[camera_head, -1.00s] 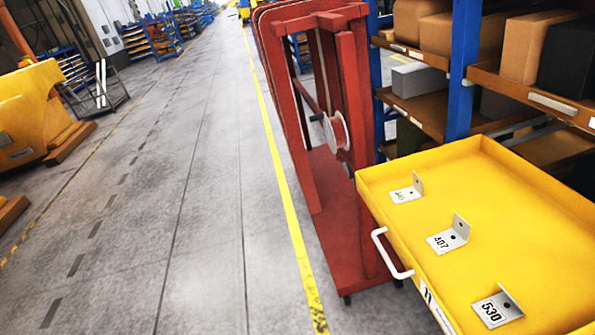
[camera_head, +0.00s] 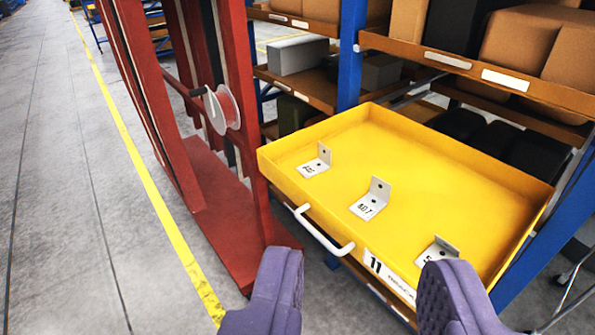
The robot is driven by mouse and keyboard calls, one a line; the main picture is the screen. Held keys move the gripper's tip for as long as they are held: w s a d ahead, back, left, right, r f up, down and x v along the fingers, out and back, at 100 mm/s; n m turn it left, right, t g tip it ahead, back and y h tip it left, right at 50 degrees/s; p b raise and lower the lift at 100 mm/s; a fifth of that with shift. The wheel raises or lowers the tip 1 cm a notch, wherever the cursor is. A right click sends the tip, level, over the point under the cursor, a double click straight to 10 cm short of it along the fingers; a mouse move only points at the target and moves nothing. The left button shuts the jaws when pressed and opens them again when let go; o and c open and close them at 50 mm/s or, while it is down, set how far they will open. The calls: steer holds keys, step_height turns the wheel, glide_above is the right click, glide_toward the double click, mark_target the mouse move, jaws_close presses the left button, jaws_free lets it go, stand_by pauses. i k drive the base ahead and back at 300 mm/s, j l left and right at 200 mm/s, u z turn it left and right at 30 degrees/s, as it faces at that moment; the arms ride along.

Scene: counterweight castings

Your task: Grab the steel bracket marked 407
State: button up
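The steel bracket marked 407 (camera_head: 371,201) is a small L-shaped piece in the middle of a yellow tray (camera_head: 430,168). Another bracket (camera_head: 315,163) stands to its upper left; its number is too small to read surely. A third bracket (camera_head: 437,250) stands to the lower right, partly hidden behind my right finger, its number mostly covered. My gripper (camera_head: 357,300) shows at the bottom edge as two purple fingers set wide apart. It is open, with nothing between the fingers, on the near side of the tray and apart from the 407 bracket.
The tray has raised walls and a white handle (camera_head: 318,232) on its near side, with a label reading 11. A red frame with a reel (camera_head: 222,110) stands to the left. Shelves with boxes (camera_head: 530,45) rise behind. Grey floor (camera_head: 60,200) is clear at far left.

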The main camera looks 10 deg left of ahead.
mark_target(377, 197)
steer(key=z, duration=0.65)
steer(key=i+j+z, duration=0.2)
steer(key=z, duration=0.15)
steer(key=i+j+z, duration=0.35)
steer(key=j+z, duration=0.2)
steer(key=z, duration=0.15)
steer(key=i+j, duration=0.15)
steer(key=j, duration=0.15)
steer(key=i+j+z, duration=0.1)
steer(key=j, duration=0.25)
steer(key=i+j, duration=0.2)
steer(key=i+j+z, duration=0.1)
steer(key=j, duration=0.35)
steer(key=i+j, duration=0.15)
steer(key=j, duration=0.2)
steer(key=z, duration=0.05)
